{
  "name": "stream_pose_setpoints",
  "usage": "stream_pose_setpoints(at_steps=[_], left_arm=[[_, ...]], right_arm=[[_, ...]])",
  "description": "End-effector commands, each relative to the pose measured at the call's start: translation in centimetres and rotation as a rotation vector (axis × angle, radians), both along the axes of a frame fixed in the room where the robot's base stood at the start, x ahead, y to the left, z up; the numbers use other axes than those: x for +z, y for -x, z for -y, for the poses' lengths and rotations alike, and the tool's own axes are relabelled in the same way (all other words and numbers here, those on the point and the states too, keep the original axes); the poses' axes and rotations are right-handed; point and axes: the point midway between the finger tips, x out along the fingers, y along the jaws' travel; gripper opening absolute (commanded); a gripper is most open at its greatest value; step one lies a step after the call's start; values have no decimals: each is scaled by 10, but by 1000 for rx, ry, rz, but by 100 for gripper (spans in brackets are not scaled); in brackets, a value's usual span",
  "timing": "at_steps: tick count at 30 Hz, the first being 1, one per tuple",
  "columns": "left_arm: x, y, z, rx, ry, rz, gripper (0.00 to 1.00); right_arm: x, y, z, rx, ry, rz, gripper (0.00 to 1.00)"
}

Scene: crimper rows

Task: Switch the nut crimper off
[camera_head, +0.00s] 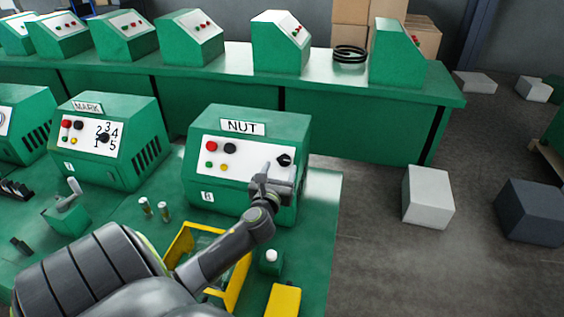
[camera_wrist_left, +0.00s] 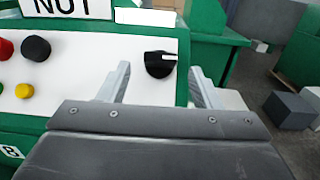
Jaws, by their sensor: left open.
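The nut crimper (camera_head: 245,122) is a green machine with a white sloped panel and a "NUT" label (camera_head: 241,127). Its black rotary knob (camera_head: 284,160) is at the panel's right; in the left wrist view the knob (camera_wrist_left: 157,65) has a white mark pointing right. My left gripper (camera_head: 279,171) is in front of the knob, open and empty. In the left wrist view its fingers stand either side of the knob, and I see no contact. Red (camera_head: 211,146), black, green and yellow buttons are at the panel's left. My right gripper is not in view.
The mark crimper (camera_head: 110,115) stands to the left. A yellow-framed bin (camera_head: 180,243), a white-topped button box (camera_head: 271,257) and a yellow block (camera_head: 283,300) are on the green bench in front. More green machines line the back bench. Grey boxes lie on the floor right.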

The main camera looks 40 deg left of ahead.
Motion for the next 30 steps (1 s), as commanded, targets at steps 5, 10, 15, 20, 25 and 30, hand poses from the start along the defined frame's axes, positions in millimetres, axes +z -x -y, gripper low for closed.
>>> stream_pose_setpoints(at_steps=[5, 10, 15, 20, 25, 30], left_arm=[[1, -20, -11, -1, -1, 0, 58], [0, -28, -15, 0, 0, 0, 58], [0, -29, -16, 0, 0, 0, 58], [0, -29, -16, 0, 0, 0, 53], [0, -29, -16, 0, 0, 0, 31], [0, -29, -16, 0, 0, 0, 14]], right_arm=[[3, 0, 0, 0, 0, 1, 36], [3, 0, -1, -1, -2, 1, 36], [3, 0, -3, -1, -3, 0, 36], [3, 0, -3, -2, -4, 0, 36], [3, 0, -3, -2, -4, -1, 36], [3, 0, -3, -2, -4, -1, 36]])
